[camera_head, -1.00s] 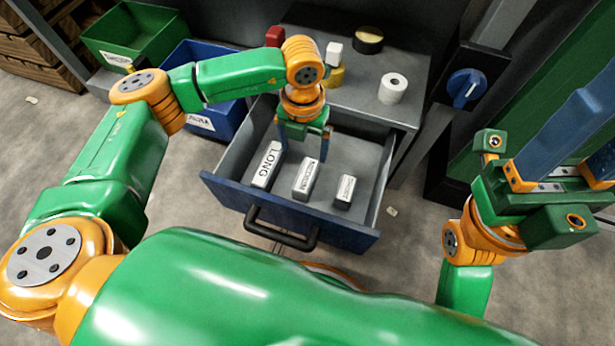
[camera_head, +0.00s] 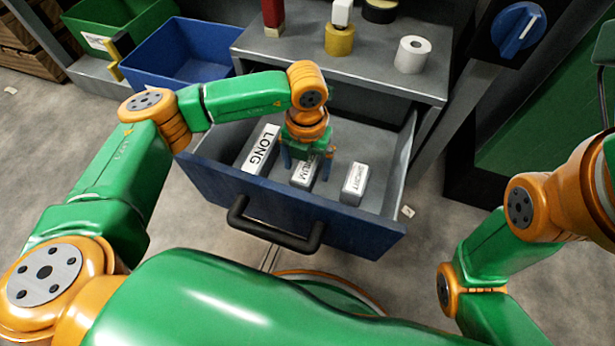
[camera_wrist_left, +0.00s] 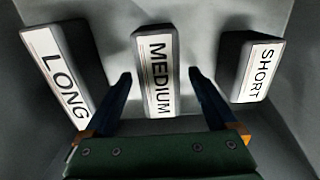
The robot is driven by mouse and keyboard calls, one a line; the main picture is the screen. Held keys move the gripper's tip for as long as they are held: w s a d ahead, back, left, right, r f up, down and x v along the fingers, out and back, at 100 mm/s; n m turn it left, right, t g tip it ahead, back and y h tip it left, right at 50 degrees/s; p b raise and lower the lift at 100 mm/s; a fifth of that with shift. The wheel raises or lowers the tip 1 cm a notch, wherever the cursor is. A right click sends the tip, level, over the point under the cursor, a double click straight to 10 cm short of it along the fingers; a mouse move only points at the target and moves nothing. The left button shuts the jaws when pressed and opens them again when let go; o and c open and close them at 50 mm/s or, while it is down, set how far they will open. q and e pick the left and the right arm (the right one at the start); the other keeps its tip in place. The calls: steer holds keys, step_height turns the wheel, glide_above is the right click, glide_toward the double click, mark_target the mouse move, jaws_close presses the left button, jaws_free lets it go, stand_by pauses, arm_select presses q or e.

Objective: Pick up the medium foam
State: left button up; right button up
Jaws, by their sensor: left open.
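The medium foam (camera_head: 303,177) is a white-faced grey block marked MEDIUM, lying in the open drawer (camera_head: 290,210) between the other two blocks. My left gripper (camera_head: 306,166) is open over it, pointing down, and partly hides its label. In the left wrist view the medium foam (camera_wrist_left: 159,75) lies between the two blue fingers (camera_wrist_left: 160,76), with a gap on each side. I cannot tell how far above it the fingertips are. My right gripper is outside the picture; only its arm shows at the right.
The LONG block (camera_head: 261,149) lies left of the medium foam and the SHORT block (camera_head: 354,184) right of it. The drawer walls surround them. A cabinet top (camera_head: 290,48) behind holds a white roll (camera_head: 412,55) and a yellow piece (camera_head: 339,40). A blue bin (camera_head: 180,70) stands at left.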

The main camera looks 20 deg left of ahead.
arm_select(q)
steer(key=shift+f, duration=0.8)
steer(key=shift+r, duration=0.25)
steer(key=c, duration=1.4)
